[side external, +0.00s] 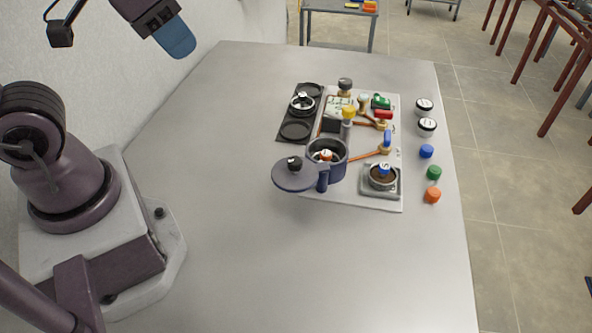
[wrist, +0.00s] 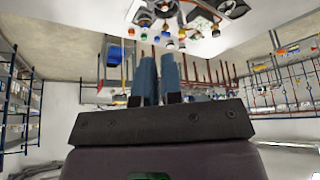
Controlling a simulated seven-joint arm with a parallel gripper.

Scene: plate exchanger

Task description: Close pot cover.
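The dark blue-grey pot (side external: 339,172) stands on the light board on the table in the side view. Its flat cover (side external: 290,180) with a dark knob (side external: 293,162) sits swung out to the left of the pot, joined by a blue hinge post (side external: 322,181). The pot mouth is uncovered, and something orange and white (side external: 325,155) shows inside. My gripper (side external: 181,48) is high at the upper left, well away from the pot, with nothing seen in it. In the wrist view its two blue fingers (wrist: 160,70) stand close together; whether they touch is unclear.
A black tray (side external: 284,132) with round recesses lies behind the pot. The board carries valves, a yellow-topped post (side external: 348,113) and a grey-based brown cup (side external: 381,181). Several coloured caps line the right table edge, including an orange one (side external: 432,196). The table's left and front areas are clear.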

